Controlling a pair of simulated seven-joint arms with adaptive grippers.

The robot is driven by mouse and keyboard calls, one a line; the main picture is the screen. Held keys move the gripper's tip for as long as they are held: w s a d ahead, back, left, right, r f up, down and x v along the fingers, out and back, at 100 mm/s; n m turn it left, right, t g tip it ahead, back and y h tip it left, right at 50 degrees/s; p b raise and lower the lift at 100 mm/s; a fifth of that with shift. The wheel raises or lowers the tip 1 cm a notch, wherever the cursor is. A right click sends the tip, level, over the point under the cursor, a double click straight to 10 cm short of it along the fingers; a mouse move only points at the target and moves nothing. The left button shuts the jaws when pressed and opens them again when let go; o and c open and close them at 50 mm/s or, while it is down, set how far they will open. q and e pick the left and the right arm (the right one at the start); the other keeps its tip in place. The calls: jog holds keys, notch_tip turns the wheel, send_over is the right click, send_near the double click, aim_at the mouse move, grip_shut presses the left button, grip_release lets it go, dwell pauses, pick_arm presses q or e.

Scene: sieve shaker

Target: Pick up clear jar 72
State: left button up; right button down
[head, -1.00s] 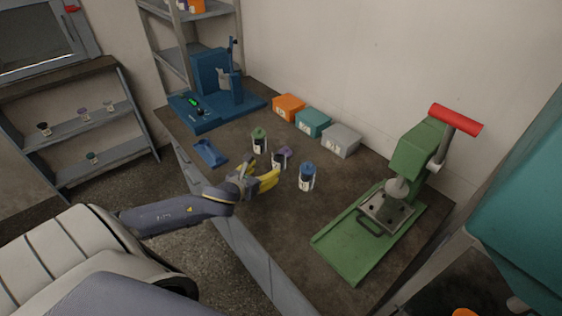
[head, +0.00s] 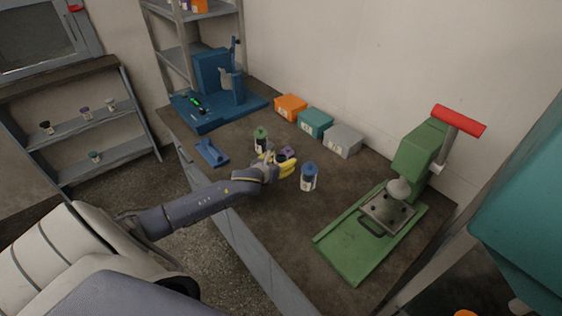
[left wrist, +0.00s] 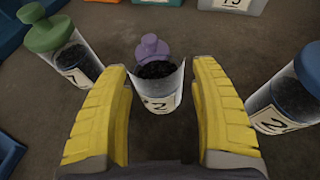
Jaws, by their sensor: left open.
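A clear jar with a purple lid and dark grains inside (left wrist: 158,82) stands between the yellow fingers of my left gripper (left wrist: 160,72) in the left wrist view. Its label is partly hidden; a 2 can be read. In the head view the purple lid (head: 287,152) shows just behind my left gripper (head: 282,166), which hides most of the jar. The left gripper is open, with a finger on each side of the jar and gaps visible. A green-lidded jar (head: 261,142) stands to the left and a blue-lidded jar (head: 308,178) to the right. My right gripper is out of view.
Orange (head: 290,106), teal (head: 315,122) and grey (head: 342,140) boxes line the wall. A green press (head: 350,248) stands at right, a blue machine (head: 215,90) at far left. A blue holder (head: 211,152) lies near the front edge. Bare table lies right of the jars.

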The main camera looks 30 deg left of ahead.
pick_arm(q)
jog(key=shift+x, duration=2.1)
jog(key=shift+a, duration=0.1)
grip_shut()
jog(key=shift+r, duration=0.1)
